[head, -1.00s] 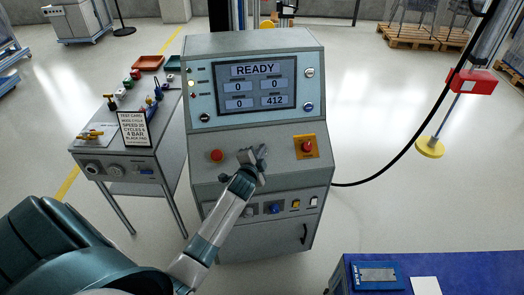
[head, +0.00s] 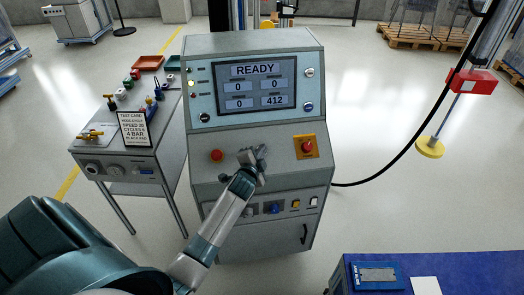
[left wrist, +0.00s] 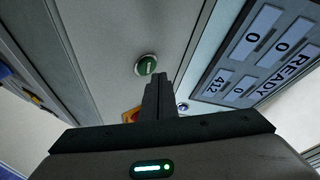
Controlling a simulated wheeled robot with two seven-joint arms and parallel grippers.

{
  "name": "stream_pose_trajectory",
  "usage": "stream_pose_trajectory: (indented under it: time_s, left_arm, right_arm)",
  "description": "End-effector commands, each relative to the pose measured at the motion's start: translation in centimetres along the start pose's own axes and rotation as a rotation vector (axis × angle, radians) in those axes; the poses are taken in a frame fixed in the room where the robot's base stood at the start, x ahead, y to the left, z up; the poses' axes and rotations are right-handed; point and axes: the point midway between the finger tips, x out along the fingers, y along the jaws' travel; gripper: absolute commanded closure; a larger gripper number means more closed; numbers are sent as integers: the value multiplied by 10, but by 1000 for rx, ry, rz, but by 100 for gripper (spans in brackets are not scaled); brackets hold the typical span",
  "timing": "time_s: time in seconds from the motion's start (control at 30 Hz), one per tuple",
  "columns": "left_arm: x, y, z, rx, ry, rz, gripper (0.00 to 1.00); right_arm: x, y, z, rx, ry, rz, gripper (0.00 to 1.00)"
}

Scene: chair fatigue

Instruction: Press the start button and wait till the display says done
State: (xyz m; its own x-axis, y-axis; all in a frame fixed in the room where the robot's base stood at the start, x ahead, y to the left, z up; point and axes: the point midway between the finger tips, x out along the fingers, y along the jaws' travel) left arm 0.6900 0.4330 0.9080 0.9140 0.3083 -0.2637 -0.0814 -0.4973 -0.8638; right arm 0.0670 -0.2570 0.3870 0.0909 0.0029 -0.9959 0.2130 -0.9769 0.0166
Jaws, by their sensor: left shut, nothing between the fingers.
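The test machine's display (head: 257,86) reads READY in the head view, with three zeros and 412 below. It also shows sideways in the left wrist view (left wrist: 262,52). My left gripper (head: 260,158) is shut and empty in front of the sloped panel. My right gripper is out of view.
A red button (head: 216,155) sits left of my gripper, and a red switch on a yellow plate (head: 306,147) sits right of it. A side table with a test card (head: 134,129) stands left. A blue bench (head: 460,270) is at lower right.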

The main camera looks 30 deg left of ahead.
Motion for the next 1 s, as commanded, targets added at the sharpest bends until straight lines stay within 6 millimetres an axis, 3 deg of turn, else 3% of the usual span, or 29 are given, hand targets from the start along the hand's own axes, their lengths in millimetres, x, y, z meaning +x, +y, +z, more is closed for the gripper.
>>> stream_pose_trajectory:
  time_s: [1.0]
  left_arm:
    - [8, 5, 6, 0, 0, 0, 100]
  right_arm:
    - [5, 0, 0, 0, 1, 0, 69]
